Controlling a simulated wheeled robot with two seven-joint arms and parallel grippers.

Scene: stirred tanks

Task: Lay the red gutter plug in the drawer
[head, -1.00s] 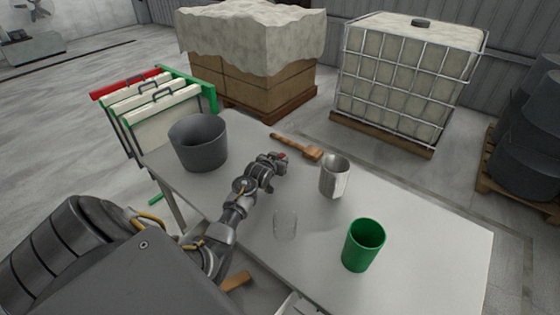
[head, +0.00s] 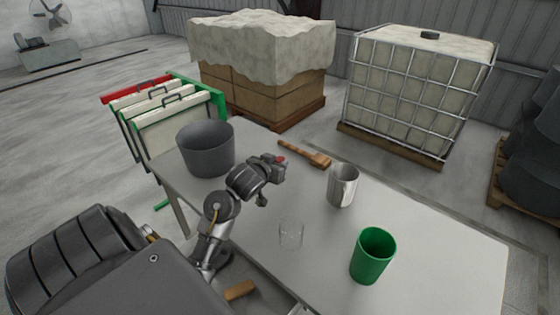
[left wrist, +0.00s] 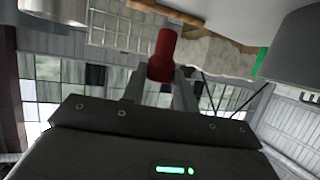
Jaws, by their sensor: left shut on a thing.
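The red gutter plug (head: 281,158) shows as a small red spot at the tip of my left gripper (head: 277,165). In the left wrist view the plug (left wrist: 162,55) stands out between the two fingers, which are shut on it. The gripper is above the table (head: 420,235), between the grey bucket and the metal cup. A pale edge, perhaps of the drawer (head: 298,309), shows at the bottom of the head view; its inside is hidden. My right gripper is not in view.
On the table are a grey bucket (head: 205,150), a brush (head: 305,154), a metal cup (head: 342,186), a clear glass (head: 291,236) and a green cup (head: 373,256). A wooden piece (head: 239,290) shows by the near edge. The table's right part is clear.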

